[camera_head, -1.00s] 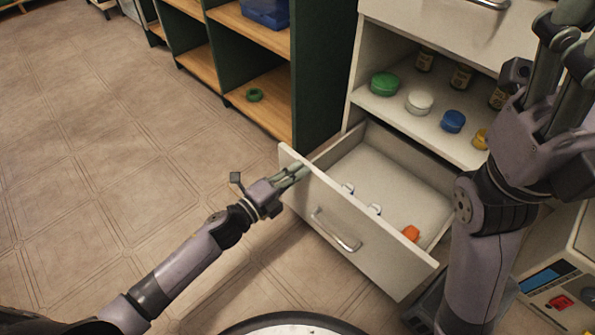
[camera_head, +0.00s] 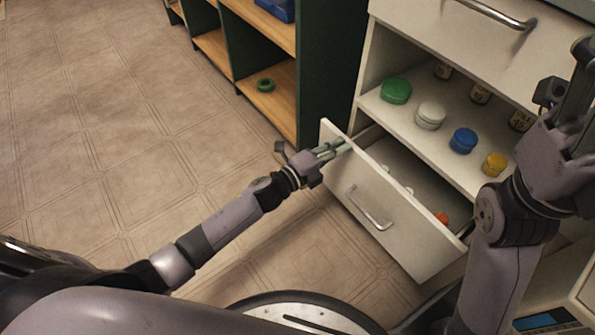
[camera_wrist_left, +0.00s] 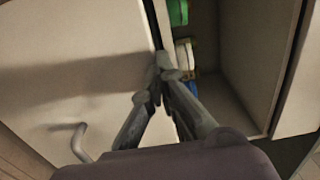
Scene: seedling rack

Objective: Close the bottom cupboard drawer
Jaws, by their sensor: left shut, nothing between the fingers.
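The bottom drawer (camera_head: 400,227) of the white cupboard stands partly open, its front panel and metal handle (camera_head: 370,210) facing me. Small white items and an orange one (camera_head: 441,218) lie inside. My left gripper (camera_head: 341,146) is shut and empty, its fingertips at the upper left part of the drawer front. In the left wrist view the shut fingertips (camera_wrist_left: 160,68) lie over the panel's edge, and the handle (camera_wrist_left: 80,143) shows at lower left. Contact is hard to tell. My right gripper (camera_head: 582,75) is raised at the right, its fingers partly cut off.
The open shelf above the drawer holds green (camera_head: 396,90), white (camera_head: 430,115), blue (camera_head: 463,140) and yellow (camera_head: 494,164) lidded pots and dark bottles. A green shelving unit (camera_head: 330,70) stands at the left. The floor (camera_head: 110,150) at left is clear.

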